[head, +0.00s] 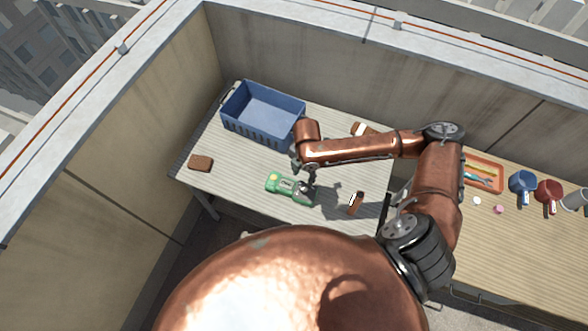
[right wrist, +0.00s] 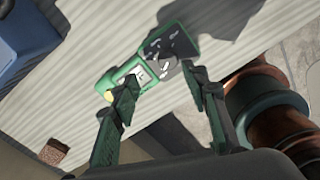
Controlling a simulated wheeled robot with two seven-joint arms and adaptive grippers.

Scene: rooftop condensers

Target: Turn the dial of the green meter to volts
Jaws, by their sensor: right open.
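The green meter (head: 278,184) lies on the slatted bench left of centre in the head view. It has a yellow spot near its left end. My right gripper (head: 307,190) is over the meter's right end. In the wrist view my right gripper (right wrist: 160,78) is open, its fingertips on either side of the dial. I cannot tell whether they touch it. The dial's pointing direction is unclear. My left gripper is not in view.
A blue crate (head: 240,124) stands behind the meter. A brown block (head: 201,163) lies left, and a brown-and-white item (head: 355,203) right. Walls enclose the bench.

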